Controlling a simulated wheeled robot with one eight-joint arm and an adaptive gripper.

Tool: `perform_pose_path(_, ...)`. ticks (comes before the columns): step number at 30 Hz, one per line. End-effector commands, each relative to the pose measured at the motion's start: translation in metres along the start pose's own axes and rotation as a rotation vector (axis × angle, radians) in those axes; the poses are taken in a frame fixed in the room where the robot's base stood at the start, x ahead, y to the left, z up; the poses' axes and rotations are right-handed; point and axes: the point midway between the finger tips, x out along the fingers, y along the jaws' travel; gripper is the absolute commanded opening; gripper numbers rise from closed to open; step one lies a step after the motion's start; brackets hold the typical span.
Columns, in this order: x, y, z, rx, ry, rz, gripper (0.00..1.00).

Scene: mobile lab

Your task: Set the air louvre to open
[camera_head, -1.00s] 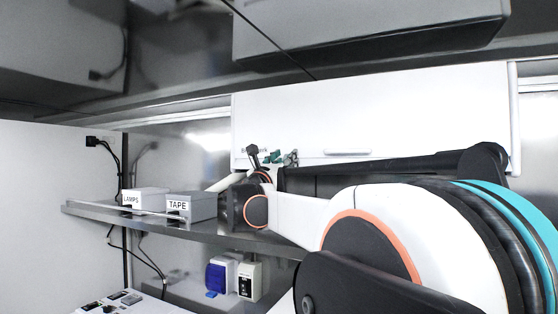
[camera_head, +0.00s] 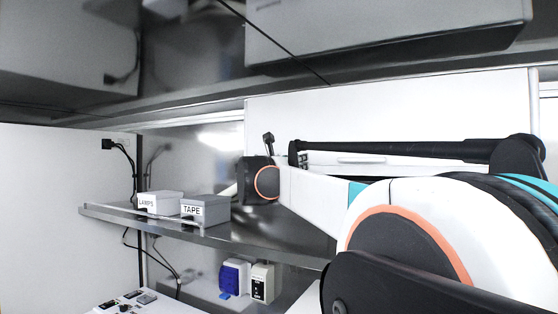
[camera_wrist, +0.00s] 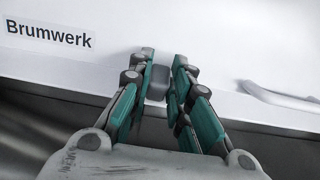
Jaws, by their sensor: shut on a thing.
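A white wall unit (camera_head: 390,118) spans the back above the shelf. In the wrist view its white face (camera_wrist: 210,40) carries a "Brumwerk" label (camera_wrist: 48,34). My gripper (camera_wrist: 163,62), with teal and grey fingers, is at the lower part of this face. The fingers are closed around a small grey tab (camera_wrist: 157,86), which looks like the louvre's lever. Slats and any open or shut marking are not visible, so the louvre's position cannot be told. In the head view my own arm hides the gripper and the tab.
A pale handle bar (camera_wrist: 282,98) is on the unit, right of my gripper. A metal shelf (camera_head: 250,243) below holds a LAMPS box (camera_head: 160,202) and a TAPE box (camera_head: 206,211). A blue socket box (camera_head: 234,276) is under it. A dark overhead ledge runs above.

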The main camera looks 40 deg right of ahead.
Motion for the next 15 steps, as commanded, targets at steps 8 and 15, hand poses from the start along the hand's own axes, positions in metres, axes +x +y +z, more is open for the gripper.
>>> perform_pose_path(8, 0.0000, 0.0005, 0.0013, -0.003, 0.009, 0.002, 0.00)
perform_pose_path(15, -0.0001, 0.0005, 0.0011, -0.002, 0.009, 0.002, 0.38)
